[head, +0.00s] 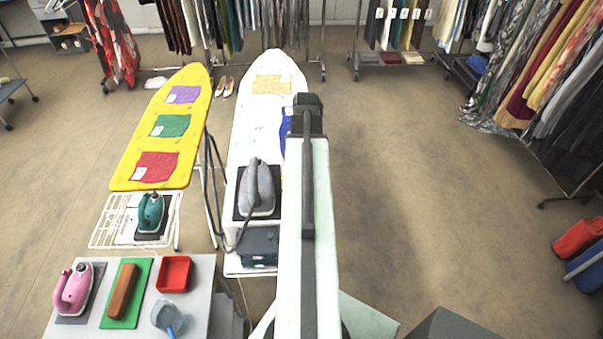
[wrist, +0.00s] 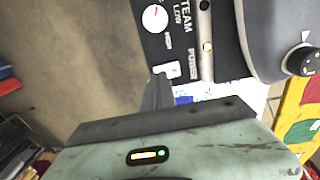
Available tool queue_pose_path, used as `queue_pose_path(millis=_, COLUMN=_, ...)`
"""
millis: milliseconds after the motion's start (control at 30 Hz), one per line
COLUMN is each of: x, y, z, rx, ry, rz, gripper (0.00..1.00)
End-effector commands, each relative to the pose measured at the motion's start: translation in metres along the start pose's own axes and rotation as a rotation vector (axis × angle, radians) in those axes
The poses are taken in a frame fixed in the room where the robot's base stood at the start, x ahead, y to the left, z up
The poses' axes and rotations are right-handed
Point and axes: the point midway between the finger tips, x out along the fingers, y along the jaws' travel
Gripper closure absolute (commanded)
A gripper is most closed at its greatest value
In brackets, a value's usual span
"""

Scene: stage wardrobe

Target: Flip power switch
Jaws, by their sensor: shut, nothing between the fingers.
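In the wrist view a dark panel (wrist: 222,35) carries STEAM, LOW and POWER lettering. A pale power switch (wrist: 166,69) sits beside the POWER label, below a white dial (wrist: 154,18) with a red mark. My gripper (wrist: 159,78) is shut and empty, its tips at the lower edge of the switch; I cannot tell whether they touch it. The tips partly cover the switch's surroundings. In the head view a grey iron (head: 258,190) rests over a dark unit (head: 259,240) at the near end of the white ironing board (head: 266,115). My arm hides the gripper there.
A yellow ironing board (head: 150,125), teal iron (head: 150,212) and grey table (head: 200,300) with a pink iron (head: 74,289) stand left. Clothes racks line the back.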

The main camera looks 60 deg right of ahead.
Motion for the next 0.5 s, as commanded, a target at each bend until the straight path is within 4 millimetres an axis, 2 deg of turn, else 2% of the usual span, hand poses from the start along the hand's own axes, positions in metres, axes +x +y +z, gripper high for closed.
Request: queue_pose_path(millis=500, x=0.0066, y=0.0005, z=0.0000, rx=0.001, ry=0.000, rz=0.000, gripper=1.00)
